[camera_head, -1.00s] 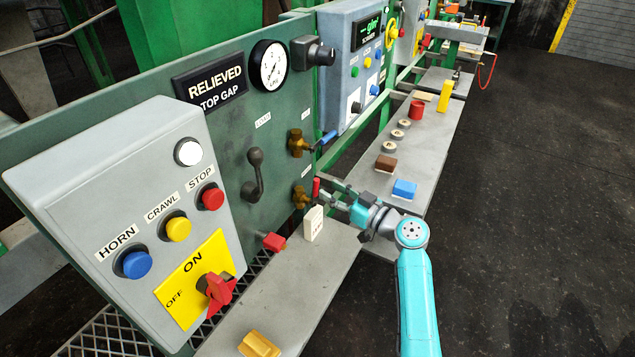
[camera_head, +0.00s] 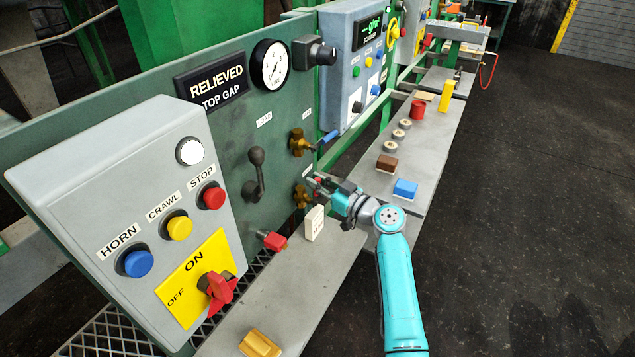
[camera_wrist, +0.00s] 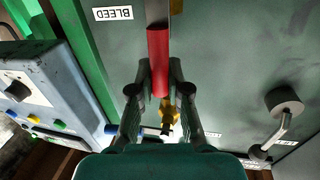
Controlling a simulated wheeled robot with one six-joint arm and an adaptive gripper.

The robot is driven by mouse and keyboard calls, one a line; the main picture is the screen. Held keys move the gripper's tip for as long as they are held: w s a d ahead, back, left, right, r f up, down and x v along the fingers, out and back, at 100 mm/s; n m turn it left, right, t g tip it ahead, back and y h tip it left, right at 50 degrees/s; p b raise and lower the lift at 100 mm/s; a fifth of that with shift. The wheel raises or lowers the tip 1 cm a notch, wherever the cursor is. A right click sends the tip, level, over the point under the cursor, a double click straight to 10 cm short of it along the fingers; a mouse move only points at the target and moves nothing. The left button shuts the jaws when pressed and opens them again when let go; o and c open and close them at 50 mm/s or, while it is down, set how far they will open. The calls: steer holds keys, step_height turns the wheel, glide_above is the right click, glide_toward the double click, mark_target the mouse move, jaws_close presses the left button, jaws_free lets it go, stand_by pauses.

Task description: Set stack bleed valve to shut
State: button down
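The stack bleed valve is a brass valve (camera_head: 301,196) low on the green panel, partly hidden by my gripper in the head view. Its red handle (camera_wrist: 158,62) shows clearly in the wrist view, with the BLEED label (camera_wrist: 113,13) upside down beside it. In the head view only a small bit of red shows at my gripper (camera_head: 318,184). In the wrist view my gripper (camera_wrist: 160,68) has one finger on each side of the red handle, very near it. I cannot tell whether the fingers press on it.
A second brass valve (camera_head: 299,143) with a blue handle sits above. A grey lever (camera_head: 256,175) is to the left. A white block (camera_head: 314,223) stands on the shelf (camera_head: 290,290) just below my gripper, near a red knob (camera_head: 272,240). Open floor lies to the right.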

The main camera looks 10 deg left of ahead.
steer(key=shift+w, duration=0.15)
steer(key=w+d+f+m+g, duration=0.3)
steer(key=w+f+m, duration=0.4)
steer(key=m, duration=0.9)
steer(key=shift+w+f+g+h, duration=0.3)
steer(key=shift+f+g, duration=0.1)
steer(key=shift+f, duration=0.3)
stand_by(0.5)
steer(key=c, duration=1.1)
jaws_free()
